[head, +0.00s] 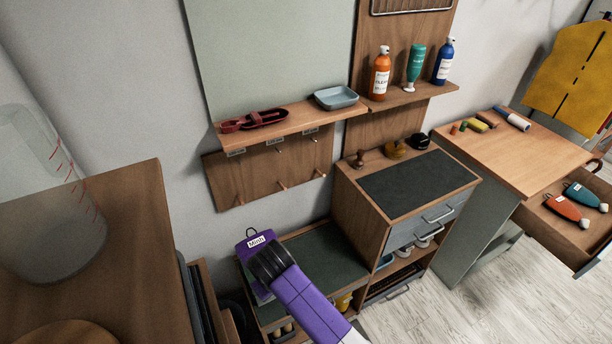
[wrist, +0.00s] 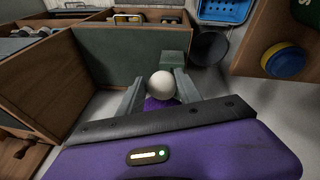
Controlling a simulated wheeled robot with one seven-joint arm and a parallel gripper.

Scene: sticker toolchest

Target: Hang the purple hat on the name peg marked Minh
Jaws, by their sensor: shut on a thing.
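My gripper (wrist: 159,82) is shut on the white ball of the purple hat (wrist: 160,104), whose purple part shows below the ball in the wrist view. In the head view, a purple piece with a looped cord and a white tag reading Minh (head: 257,241) shows beyond my black wrist joint; my fingers are hidden there. The wooden peg board (head: 222,177) hangs above and behind it, apart from the hat. It has several light pegs, and small name labels (head: 236,152) under the shelf, too small to read. I cannot tell which peg is Minh's.
A shelf (head: 290,122) with a red tool and a blue dish (head: 336,98) juts out above the pegs. A clear measuring jug (head: 50,215) stands on the left bench. A cabinet (head: 360,200) stands right of the pegs. Orange (head: 566,208) and teal (head: 584,196) items lie in an open drawer.

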